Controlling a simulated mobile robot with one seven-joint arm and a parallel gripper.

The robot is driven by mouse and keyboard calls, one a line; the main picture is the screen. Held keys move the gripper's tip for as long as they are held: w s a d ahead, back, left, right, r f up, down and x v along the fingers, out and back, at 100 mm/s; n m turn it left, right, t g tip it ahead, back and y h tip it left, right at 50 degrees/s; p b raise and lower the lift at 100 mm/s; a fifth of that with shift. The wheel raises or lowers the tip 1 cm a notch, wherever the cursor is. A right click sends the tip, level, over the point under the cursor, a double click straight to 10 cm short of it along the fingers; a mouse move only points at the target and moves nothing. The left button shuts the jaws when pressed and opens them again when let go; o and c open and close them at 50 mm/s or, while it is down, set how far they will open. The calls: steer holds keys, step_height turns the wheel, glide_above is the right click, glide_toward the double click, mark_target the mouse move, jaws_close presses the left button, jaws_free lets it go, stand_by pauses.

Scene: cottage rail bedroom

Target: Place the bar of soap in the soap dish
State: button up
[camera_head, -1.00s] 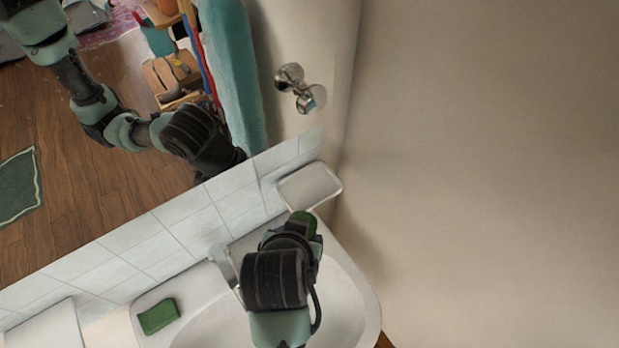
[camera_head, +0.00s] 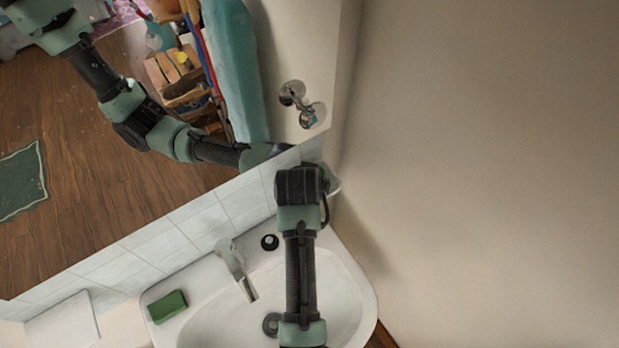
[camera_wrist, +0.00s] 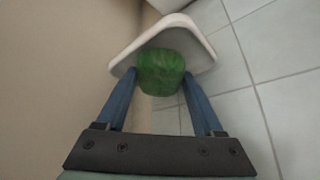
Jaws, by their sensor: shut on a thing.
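My gripper (camera_wrist: 160,88) is shut on a green, rounded bar of soap (camera_wrist: 161,72), held between its two blue fingers. The soap dish (camera_wrist: 203,50) is a white tray with a raised rim, at the tiled wall. In the wrist view the soap overlaps the dish's near part; I cannot tell whether they touch. In the head view, the dish (camera_head: 334,186) is mostly hidden behind my wrist, with only its right edge showing. The soap and fingertips are largely hidden there too.
My arm reaches over the white washbasin (camera_head: 347,290). The tap (camera_head: 235,268) and a small dark round item (camera_head: 270,242) are left of the arm. A green block (camera_head: 167,306) lies on the left rim. A mirror (camera_head: 110,200) and tiles (camera_head: 205,225) stand behind; a plain wall is right.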

steer(key=shift+f, duration=0.2)
steer(key=shift+f, duration=0.2)
steer(key=o, duration=1.2)
steer(key=shift+c, duration=0.2)
steer(key=shift+r, duration=0.25)
steer(key=d+b+v, duration=0.1)
steer(key=v, duration=1.1)
steer(key=shift+a, duration=0.45)
